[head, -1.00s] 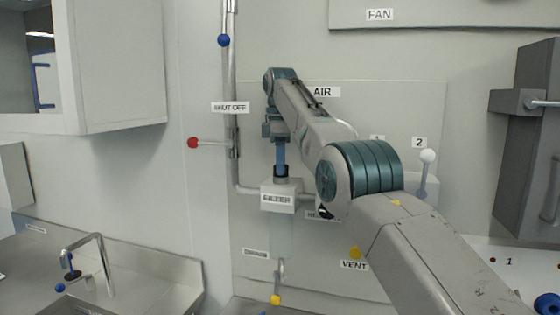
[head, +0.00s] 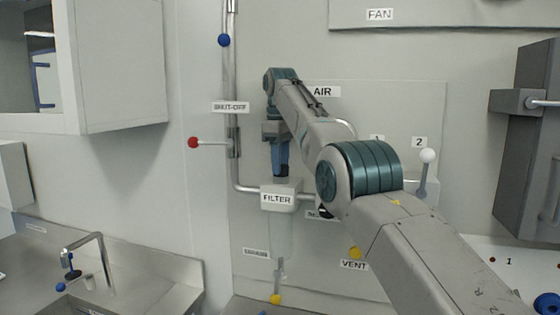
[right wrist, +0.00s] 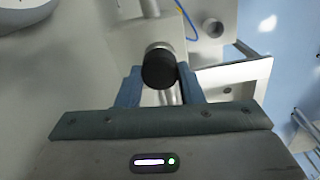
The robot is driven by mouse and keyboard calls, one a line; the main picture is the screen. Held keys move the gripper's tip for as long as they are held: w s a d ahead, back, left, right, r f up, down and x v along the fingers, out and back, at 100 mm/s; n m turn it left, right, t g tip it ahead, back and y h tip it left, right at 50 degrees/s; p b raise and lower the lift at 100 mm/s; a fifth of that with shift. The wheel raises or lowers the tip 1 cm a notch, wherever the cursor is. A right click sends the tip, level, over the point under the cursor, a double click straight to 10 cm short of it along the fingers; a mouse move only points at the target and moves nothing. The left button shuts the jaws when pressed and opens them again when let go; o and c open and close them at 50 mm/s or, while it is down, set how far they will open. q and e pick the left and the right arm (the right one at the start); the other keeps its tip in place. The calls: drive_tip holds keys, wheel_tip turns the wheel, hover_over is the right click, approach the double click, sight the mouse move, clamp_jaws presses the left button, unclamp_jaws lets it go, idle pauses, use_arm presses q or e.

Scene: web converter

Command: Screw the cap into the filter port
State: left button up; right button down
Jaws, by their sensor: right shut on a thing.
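The white filter block (head: 280,187) with its FILTER label sits on the wall panel, with a clear bowl (head: 281,236) below it. My right gripper (head: 281,170) points straight down at the top of the block, its blue fingers shut on the black cap. The cap (right wrist: 159,70) shows between the fingertips in the right wrist view, in front of a grey round collar (right wrist: 158,47). The cap is at the port, but I cannot tell how deep it sits. My left gripper is not in view.
A pipe with a red-knobbed shut-off lever (head: 194,143) runs left of the filter. A white-knobbed lever (head: 427,157) stands to the right. A yellow knob (head: 276,299) hangs below the bowl. A sink faucet (head: 92,250) is at lower left.

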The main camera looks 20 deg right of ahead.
drive_tip(key=m, duration=0.3)
drive_tip(key=shift+a+f, duration=0.1)
drive_tip(key=shift+f, duration=0.3)
drive_tip(key=m, duration=0.4)
drive_tip(key=c, duration=1.3)
unclamp_jaws()
drive_tip(key=shift+o, duration=1.2)
drive_tip(key=shift+d, duration=0.2)
drive_tip(key=shift+r, duration=0.15)
